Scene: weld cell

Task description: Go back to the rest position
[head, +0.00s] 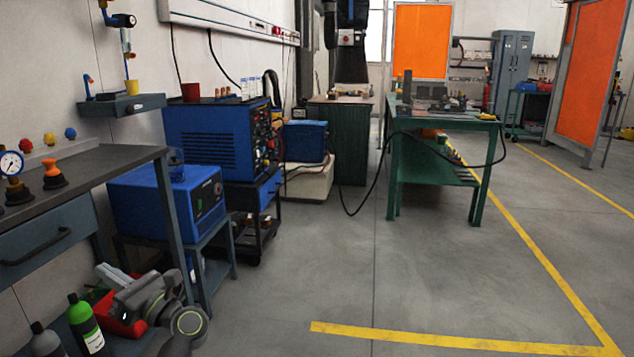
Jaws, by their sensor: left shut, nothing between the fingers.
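My left gripper (112,275) is at the lower left, at the end of my grey arm, which comes in from the bottom edge. It is shut and holds nothing. It is in front of the lower shelf of the grey workbench (75,200), below the bench top. A red object (122,327) shows partly behind my arm, and I cannot tell whether they touch. My right gripper is out of view.
A blue box unit (165,205) on a stand and a blue welding machine (215,140) are beyond. A green table (440,125) stands farther back. The floor (290,270) ahead is clear.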

